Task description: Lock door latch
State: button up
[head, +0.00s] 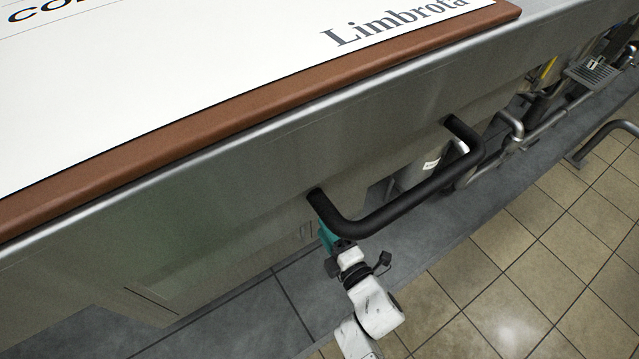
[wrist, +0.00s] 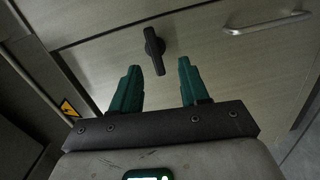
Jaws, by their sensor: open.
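A dark door latch (wrist: 154,50) sits on a grey metal door panel (wrist: 220,70) in the wrist view, its bar nearly upright with a slight tilt. My gripper (wrist: 158,75) is open, with its two green fingers spread apart and nothing between them. In the picture the latch lies just beyond the fingertips, between their lines; I see no contact. In the head view my gripper (head: 327,237) is partly seen, green, below the black bar handle. The latch is hidden in the head view.
A thick black bar handle (head: 400,203) juts from the metal cabinet above my arm. A metal handle (wrist: 267,22) is right of the latch, and a yellow warning sign (wrist: 69,108) is at left. Pipes (head: 530,125) stand at far right. Tiled floor (head: 500,270) is open at lower right.

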jog(key=shift+n+y, duration=0.6)
jog(key=shift+n, duration=0.2)
jog(key=shift+s+a+r+b+x, duration=0.15)
jog(key=shift+b+x, duration=1)
jog(key=shift+x, duration=0.75)
jog(key=shift+a+r+b+x, duration=0.1)
jog(key=shift+b+x, duration=1)
jog(key=shift+x, duration=0.8)
jog(key=shift+s+a+r+b+x, duration=0.15)
jog(key=shift+b+x, duration=1)
jog(key=shift+x, duration=0.75)
jog(key=shift+f, duration=0.1)
grip_shut()
